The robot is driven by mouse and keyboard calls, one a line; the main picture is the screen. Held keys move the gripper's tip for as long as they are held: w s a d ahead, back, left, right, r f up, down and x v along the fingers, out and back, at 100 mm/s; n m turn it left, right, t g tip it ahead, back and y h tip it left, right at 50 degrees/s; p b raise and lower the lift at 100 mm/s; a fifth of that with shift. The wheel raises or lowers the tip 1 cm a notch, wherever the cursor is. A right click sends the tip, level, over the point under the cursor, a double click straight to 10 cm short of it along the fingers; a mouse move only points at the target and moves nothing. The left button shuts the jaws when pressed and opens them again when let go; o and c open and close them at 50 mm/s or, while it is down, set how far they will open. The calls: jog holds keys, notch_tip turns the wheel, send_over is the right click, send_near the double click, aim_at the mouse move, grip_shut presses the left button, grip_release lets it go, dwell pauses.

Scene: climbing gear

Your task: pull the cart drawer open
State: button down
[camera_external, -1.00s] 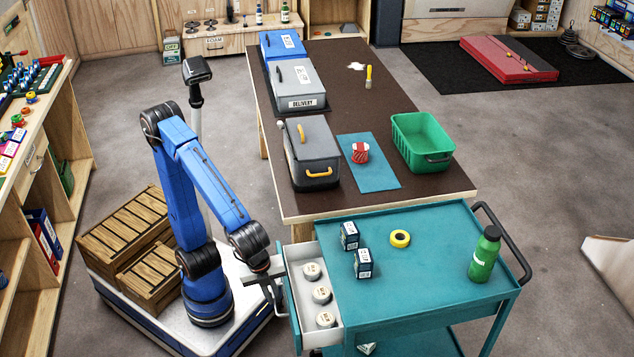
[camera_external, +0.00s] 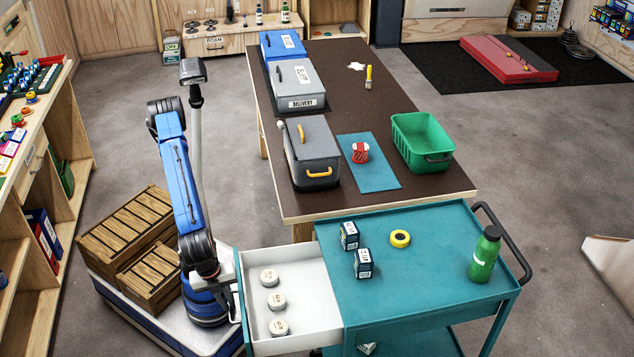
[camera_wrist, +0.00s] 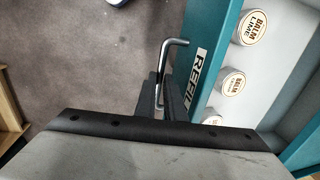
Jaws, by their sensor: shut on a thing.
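The teal cart (camera_external: 430,235) stands at the front right, with its white-lined drawer (camera_external: 305,270) pulled well out from its left side. Three white round tins lie in the drawer. My gripper (camera_external: 226,283) is at the drawer's teal front, partly hidden by my arm. In the wrist view my gripper (camera_wrist: 163,95) is shut on the metal handle (camera_wrist: 163,62), a bent bar beside the drawer front (camera_wrist: 206,50), which bears a REFILL label. The tins (camera_wrist: 254,26) show to the right of that front.
The cart top holds two small dark boxes (camera_external: 349,236), a yellow tape roll (camera_external: 400,239) and a green bottle (camera_external: 484,256). The brown table (camera_external: 400,95) stands behind the cart with grey boxes and a green crate (camera_external: 423,142). Wooden shelving (camera_external: 50,180) lines the left side.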

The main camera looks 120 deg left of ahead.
jog(key=shift+d, duration=0.1)
jog(key=c, duration=1.8)
grip_release()
jog(key=shift+c, duration=0.2)
notch_tip(320, 180, up, 17)
jog(key=s+d, duration=0.2)
jog(key=shift+d, duration=0.15)
jog(key=shift+s, duration=0.1)
jog(key=f, duration=0.5)
jog(key=w+a+f, duration=0.1)
jog(key=f, duration=0.5)
jog(key=w+a+f, duration=0.1)
jog(key=f, duration=0.5)
jog(key=shift+w+a, duration=0.1)
jog(key=shift+a, duration=0.1)
jog(key=shift+r, duration=0.1)
notch_tip(320, 180, up, 16)
jog(key=s+d, duration=0.2)
